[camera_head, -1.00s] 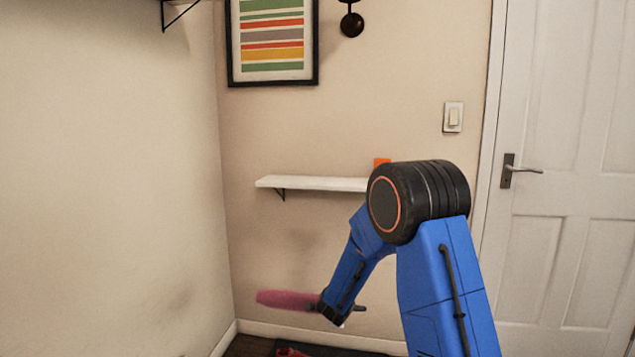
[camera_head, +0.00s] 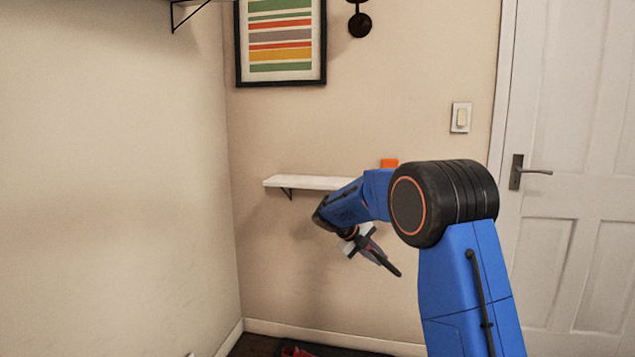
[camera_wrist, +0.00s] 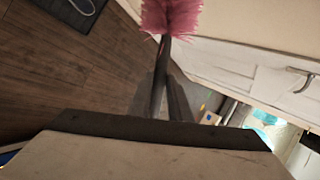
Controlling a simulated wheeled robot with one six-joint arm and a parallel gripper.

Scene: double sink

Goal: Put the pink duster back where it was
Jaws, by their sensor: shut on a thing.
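The pink duster shows in the wrist view, its fluffy pink head (camera_wrist: 171,16) at the top edge and its dark handle (camera_wrist: 160,72) running down to the jaws. My gripper (camera_wrist: 168,100) is shut on that handle. In the head view my gripper (camera_head: 374,252) hangs below and right of the white wall shelf (camera_head: 300,182), tilted down to the right. The duster's pink head does not show in the head view. A dark bar sticks out past the jaws there; I cannot tell whether it is the handle or a finger.
An orange item (camera_head: 389,163) sits at the right end of the white shelf, partly behind my arm. A dark bracketed shelf (camera_head: 187,8) is high at left. A white door (camera_head: 575,170) stands at right. Something red (camera_head: 296,351) lies on the floor.

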